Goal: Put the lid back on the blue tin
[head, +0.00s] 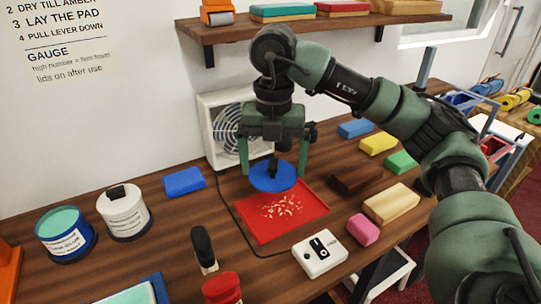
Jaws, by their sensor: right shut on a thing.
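The blue tin (88,240) stands upright at the left of the counter. It has a white label and is open at the top, with teal contents showing. A round blue lid (265,184) is in my right gripper (273,170), which points down with a finger on either side of it. The lid looks roughly level, over the back edge of the red tray, well to the right of the tin. I cannot tell how far it is above the tray. My left gripper is out of view.
A white tin (124,212) stands just right of the blue tin. The red tray (262,226) holds pale shavings. A fan (230,122), a blue block (184,182), a black-handled tool (203,246) and a white device (320,253) are nearby. A shelf (230,31) runs above.

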